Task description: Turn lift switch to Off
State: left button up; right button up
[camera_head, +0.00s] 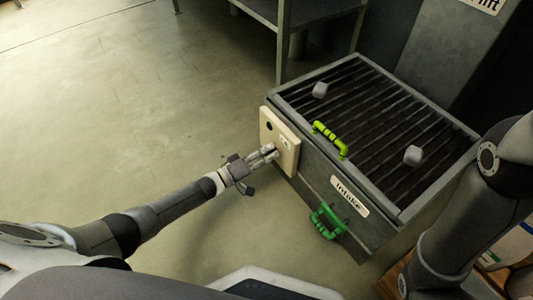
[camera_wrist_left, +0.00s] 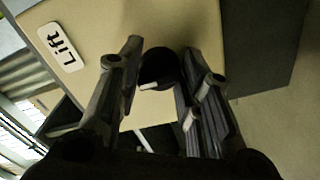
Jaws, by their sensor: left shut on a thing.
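The beige switch panel (camera_head: 291,153) is fixed to the side of the grey intake box. In the left wrist view the panel face (camera_wrist_left: 115,15) carries a white "Lift" label (camera_wrist_left: 63,48). The black round lift switch (camera_wrist_left: 158,66) has a white pointer mark. My left gripper (camera_head: 274,152) reaches the lower part of the panel. In the left wrist view its fingers (camera_wrist_left: 160,80) stand on both sides of the switch and are shut on it. The fingers hide the switch in the head view. My right gripper is out of view.
The intake box (camera_head: 318,205) has a slatted top, a yellow-green handle (camera_head: 330,139), a green handle (camera_head: 326,221) and an "Intake" label (camera_head: 349,195). Two pale lumps (camera_head: 320,90) (camera_head: 413,155) lie on the slats. A grey column (camera_head: 445,45) stands behind. The floor at left is clear.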

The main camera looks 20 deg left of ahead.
pick_arm(q)
jog(key=shift+a, duration=0.1)
dwell(0.3)
jog(key=o, duration=1)
jog(key=shift+o, duration=0.2)
jog(key=v, duration=1.2)
